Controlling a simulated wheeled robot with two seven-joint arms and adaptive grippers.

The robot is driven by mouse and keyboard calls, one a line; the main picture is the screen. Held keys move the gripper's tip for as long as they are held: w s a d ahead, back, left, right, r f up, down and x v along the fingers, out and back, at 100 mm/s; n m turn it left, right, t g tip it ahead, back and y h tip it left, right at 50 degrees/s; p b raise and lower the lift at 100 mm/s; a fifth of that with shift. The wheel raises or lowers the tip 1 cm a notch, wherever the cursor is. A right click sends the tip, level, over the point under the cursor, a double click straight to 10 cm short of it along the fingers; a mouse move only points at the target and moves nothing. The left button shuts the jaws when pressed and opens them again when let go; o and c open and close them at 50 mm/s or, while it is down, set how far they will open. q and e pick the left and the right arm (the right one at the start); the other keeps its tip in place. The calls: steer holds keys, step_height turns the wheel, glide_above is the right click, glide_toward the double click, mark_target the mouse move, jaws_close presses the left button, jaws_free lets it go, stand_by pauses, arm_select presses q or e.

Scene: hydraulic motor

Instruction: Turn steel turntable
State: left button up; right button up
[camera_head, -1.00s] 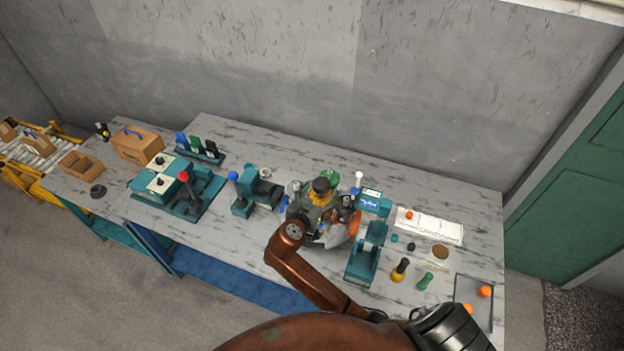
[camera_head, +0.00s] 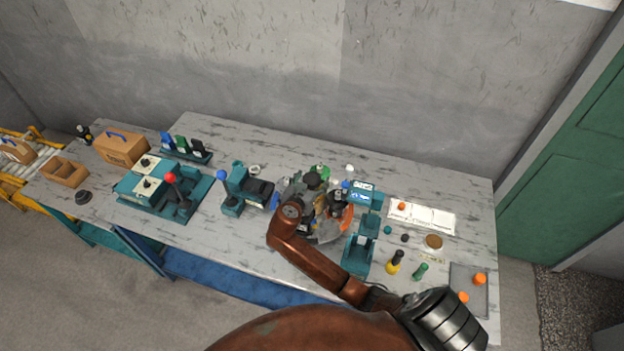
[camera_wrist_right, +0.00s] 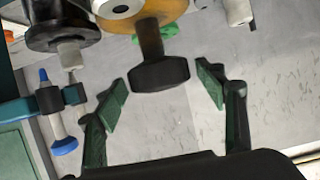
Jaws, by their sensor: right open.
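The steel turntable (camera_head: 328,238) shows as a partly covered grey disc edge with an orange patch at the middle of the workbench. My right arm and the parts crowded on it hide most of it. My right gripper is over this cluster, but its fingers cannot be made out in the head view. In the right wrist view my right gripper (camera_wrist_right: 162,92) is open, with a green-padded finger on each side. A dark block on a short post (camera_wrist_right: 160,73) stands between the fingers, with visible gaps to both pads. A golden round part (camera_wrist_right: 122,20) is behind it. My left gripper is not in view.
A teal press-like fixture (camera_head: 360,252) stands right of the turntable and a blue-knobbed teal device (camera_head: 232,195) left of it. Yellow (camera_head: 394,263) and green (camera_head: 420,272) small tools and a grey tray (camera_head: 470,285) are at the right. Bare bench lies behind the turntable.

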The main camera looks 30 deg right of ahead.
steer(key=shift+c, duration=0.2)
steer(key=c, duration=1.6)
